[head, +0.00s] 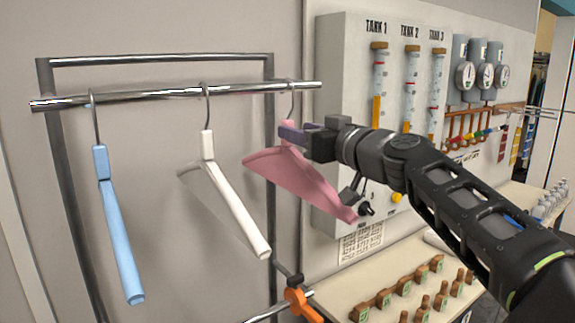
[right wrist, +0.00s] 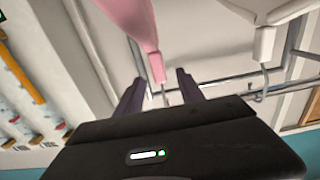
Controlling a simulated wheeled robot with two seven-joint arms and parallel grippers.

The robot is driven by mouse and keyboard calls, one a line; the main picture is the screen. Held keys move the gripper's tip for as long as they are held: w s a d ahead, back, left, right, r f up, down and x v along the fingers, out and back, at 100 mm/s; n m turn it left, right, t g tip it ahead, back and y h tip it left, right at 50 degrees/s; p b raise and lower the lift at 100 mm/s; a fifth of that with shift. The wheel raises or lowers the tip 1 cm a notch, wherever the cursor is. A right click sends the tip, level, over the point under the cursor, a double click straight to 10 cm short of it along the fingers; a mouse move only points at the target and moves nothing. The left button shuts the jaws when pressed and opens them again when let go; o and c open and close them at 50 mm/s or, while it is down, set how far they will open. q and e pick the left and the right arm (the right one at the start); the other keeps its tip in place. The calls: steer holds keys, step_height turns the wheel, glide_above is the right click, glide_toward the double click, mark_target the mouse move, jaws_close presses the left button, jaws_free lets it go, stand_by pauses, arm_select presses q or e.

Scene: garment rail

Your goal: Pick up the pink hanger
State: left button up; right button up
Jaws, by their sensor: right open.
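The pink hanger (head: 297,176) hangs by its metal hook at the right end of the chrome rail (head: 175,95). My right gripper (head: 285,134) is at the pink hanger's neck, just below the hook. Its jaws are open. In the right wrist view the pink hanger's neck (right wrist: 157,66) lies between the two fingers of my right gripper (right wrist: 160,88), with a gap visible on both sides. My left gripper is in neither view.
A white hanger (head: 225,185) and a blue hanger (head: 119,225) hang farther left on the rail. A panel with tank gauges (head: 345,100) stands behind my right arm. A bench (head: 385,272) with wooden pieces lies below. An orange clamp (head: 300,304) sits low beside the rack.

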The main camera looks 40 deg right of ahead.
mark_target(287, 146)
steer(key=shift+w+r+p, duration=0.15)
steer(key=shift+w+p, duration=0.2)
steer(key=shift+w, duration=0.1)
steer(key=w+p, duration=0.1)
steer(key=w, duration=0.2)
steer(key=shift+w+d+p, duration=0.15)
steer(key=shift+w+p, duration=0.15)
steer(key=shift+w, duration=0.3)
jaws_close()
stand_by(0.9)
